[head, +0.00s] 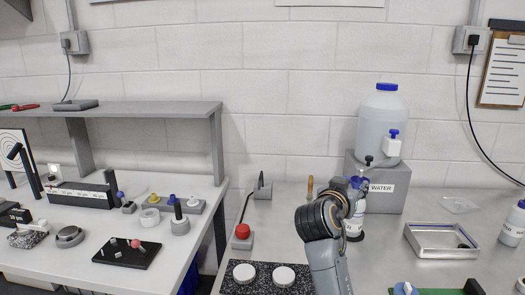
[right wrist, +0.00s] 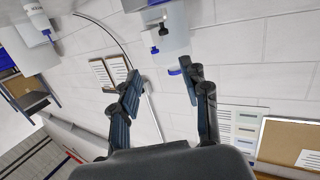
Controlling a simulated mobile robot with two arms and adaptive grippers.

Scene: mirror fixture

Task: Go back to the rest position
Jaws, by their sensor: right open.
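My right arm comes up from the bottom of the head view. My right gripper (head: 364,183) is at its upper end, in front of the grey WATER box (head: 392,196) and close to a white bottle (head: 356,224) that it partly hides. In the right wrist view the two fingers of my right gripper (right wrist: 160,88) stand wide apart with nothing between them but wall behind. I cannot tell from the head view whether the gripper touches the bottle. My left gripper is not in view.
A blue-capped water jug (head: 378,118) with a tap stands on the box. A metal tray (head: 441,240) is at the right. A red button (head: 242,231) and a speckled plate (head: 267,279) are at the left of this bench. A shelf (head: 130,109) stands over the left bench.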

